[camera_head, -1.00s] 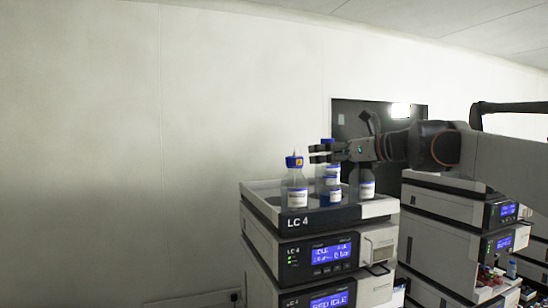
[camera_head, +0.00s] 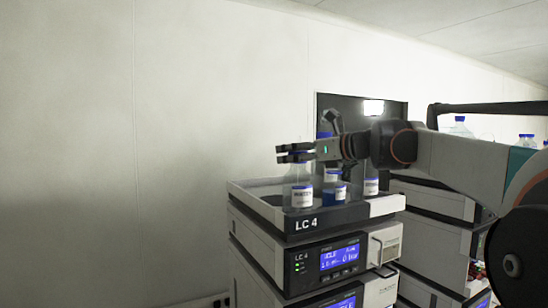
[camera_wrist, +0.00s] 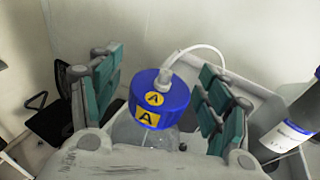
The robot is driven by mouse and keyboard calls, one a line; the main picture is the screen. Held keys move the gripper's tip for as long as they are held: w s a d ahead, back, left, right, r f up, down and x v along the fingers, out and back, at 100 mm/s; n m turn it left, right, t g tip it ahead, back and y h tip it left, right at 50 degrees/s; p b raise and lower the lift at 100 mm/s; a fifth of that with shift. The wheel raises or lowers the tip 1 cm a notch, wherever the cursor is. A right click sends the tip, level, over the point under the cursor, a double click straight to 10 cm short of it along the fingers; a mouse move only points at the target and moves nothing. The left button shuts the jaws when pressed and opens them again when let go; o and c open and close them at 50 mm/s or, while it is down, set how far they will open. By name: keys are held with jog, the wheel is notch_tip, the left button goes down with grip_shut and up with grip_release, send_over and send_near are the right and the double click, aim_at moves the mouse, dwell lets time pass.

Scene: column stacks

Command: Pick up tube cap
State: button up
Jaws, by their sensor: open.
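A blue tube cap (camera_wrist: 160,100) with yellow "A" labels sits on a clear bottle (camera_head: 299,192). A pale tube rises from the cap and bends to the right in the wrist view. My gripper (camera_head: 292,153) is level at the top of this bottle, the leftmost on the LC 4 tray (camera_head: 350,214). In the wrist view my gripper (camera_wrist: 162,88) is open, with green finger pads on both sides of the cap and visible gaps between. The fingers hide the cap in the head view.
Other bottles, including one with a blue label (camera_head: 371,187), stand close to the right on the same tray. Another instrument stack (camera_head: 440,208) stands to the right. A dark chair (camera_wrist: 50,115) shows at left in the wrist view. The wall side is clear.

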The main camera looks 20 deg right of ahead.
jog(key=shift+v, duration=0.85)
jog(key=shift+c, duration=0.6)
jog(key=shift+w, duration=0.1)
jog(key=c, duration=0.5)
jog(key=shift+w+a, duration=0.2)
jog(key=shift+w, duration=0.15)
jog(key=c, duration=0.4)
jog(key=shift+s+d, duration=0.1)
jog(key=shift+s, duration=0.15)
jog(key=shift+w, duration=0.1)
jog(key=shift+c, duration=0.4)
jog(key=shift+w, duration=0.1)
jog(key=shift+r, duration=0.25)
notch_tip(320, 180, up, 20)
jog(key=shift+f, duration=0.25)
